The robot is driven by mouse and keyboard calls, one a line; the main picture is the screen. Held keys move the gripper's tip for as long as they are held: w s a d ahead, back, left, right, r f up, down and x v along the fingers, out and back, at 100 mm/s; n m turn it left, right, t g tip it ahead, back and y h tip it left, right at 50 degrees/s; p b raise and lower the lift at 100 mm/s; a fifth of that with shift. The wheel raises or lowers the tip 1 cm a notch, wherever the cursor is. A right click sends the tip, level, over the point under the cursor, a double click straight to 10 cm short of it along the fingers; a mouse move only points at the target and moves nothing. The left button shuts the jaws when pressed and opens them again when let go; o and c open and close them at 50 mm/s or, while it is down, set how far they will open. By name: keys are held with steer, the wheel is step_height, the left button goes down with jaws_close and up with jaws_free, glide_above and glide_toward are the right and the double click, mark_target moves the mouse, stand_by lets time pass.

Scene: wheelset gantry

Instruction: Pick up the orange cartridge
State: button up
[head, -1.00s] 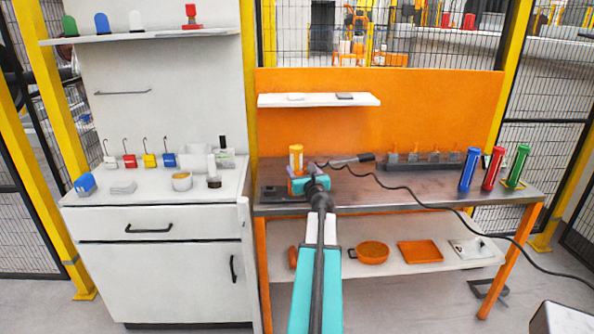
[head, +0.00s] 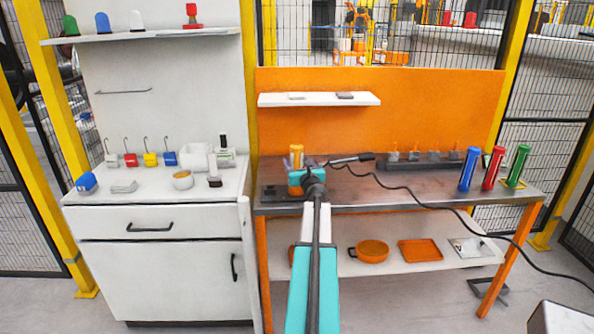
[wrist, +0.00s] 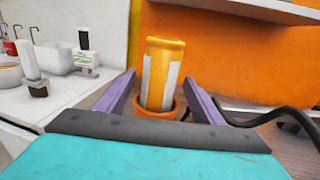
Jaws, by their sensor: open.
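The orange cartridge (wrist: 162,72) stands upright in the wrist view, with a pale label on its side. Its lower end sits in an orange ring-shaped holder (wrist: 174,109). In the head view the cartridge (head: 296,151) shows at the left end of the metal workbench, just beyond my gripper. My gripper (wrist: 158,90) is open, with its two purple fingers on either side of the cartridge's lower part. I see gaps between the fingers and the cartridge. In the head view my gripper and wrist hide the cartridge's base.
A black cable (head: 400,190) runs from a tool (head: 352,159) right of the cartridge across the bench (head: 400,187). Blue, red and green cylinders stand at the bench's right end. A white shelf (head: 330,99) hangs above. A white cabinet (head: 160,210) stands to the left.

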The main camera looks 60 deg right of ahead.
steer(key=shift+p+x, duration=0.75)
steer(key=shift+x, duration=1.85)
steer(key=shift+f, duration=0.15)
steer(key=shift+c, duration=0.5)
steer(key=c, duration=1.3)
step_height(320, 180, up, 18)
steer(key=p, duration=0.2)
steer(key=shift+p, duration=0.35)
